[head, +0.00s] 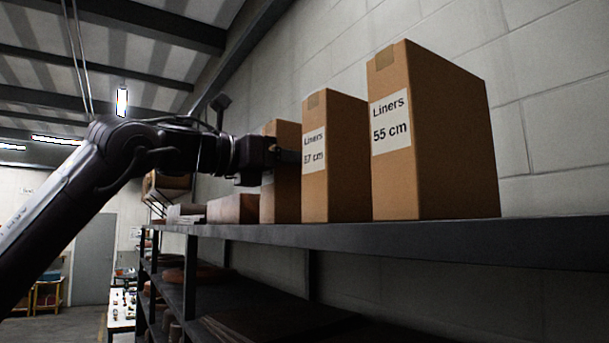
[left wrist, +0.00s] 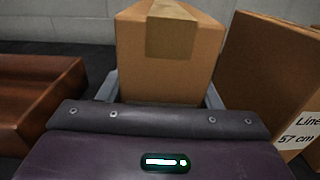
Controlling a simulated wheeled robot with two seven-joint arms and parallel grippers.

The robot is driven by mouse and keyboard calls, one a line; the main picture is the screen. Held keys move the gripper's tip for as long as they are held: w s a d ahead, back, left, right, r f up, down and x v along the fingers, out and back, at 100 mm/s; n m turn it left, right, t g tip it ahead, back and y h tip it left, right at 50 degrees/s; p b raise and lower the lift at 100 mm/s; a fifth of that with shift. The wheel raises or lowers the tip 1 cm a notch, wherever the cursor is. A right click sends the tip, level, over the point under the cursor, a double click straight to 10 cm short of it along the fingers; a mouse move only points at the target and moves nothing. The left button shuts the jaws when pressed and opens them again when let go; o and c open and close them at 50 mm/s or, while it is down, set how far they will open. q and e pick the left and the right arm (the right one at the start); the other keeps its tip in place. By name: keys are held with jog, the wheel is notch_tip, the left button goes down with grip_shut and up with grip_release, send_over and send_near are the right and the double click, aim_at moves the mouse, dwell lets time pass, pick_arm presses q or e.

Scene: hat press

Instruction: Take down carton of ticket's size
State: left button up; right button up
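Three tall brown cartons stand upright on the top shelf in the head view. The nearest carton (head: 392,185) is labelled "Liners 55 cm". The middle carton (head: 315,195) is labelled "Liners 57 cm"; it also shows at the right of the left wrist view (left wrist: 265,60). The farthest carton (head: 280,200) has its label hidden behind my left gripper (head: 287,157). In the left wrist view this carton (left wrist: 165,75) sits between my left gripper's two fingers (left wrist: 161,90); I cannot tell whether they press on it. No ticket is visible. My right gripper is out of view.
A brown box (head: 233,208) lies on the shelf (head: 400,234) beyond the cartons. The block wall (head: 540,110) is close behind. Lower shelves hold flat dark items. Open floor (head: 65,325) shows at the far left.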

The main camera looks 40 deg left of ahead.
pick_arm(q)
jog(key=shift+w, duration=0.15)
jog(key=c, duration=0.7)
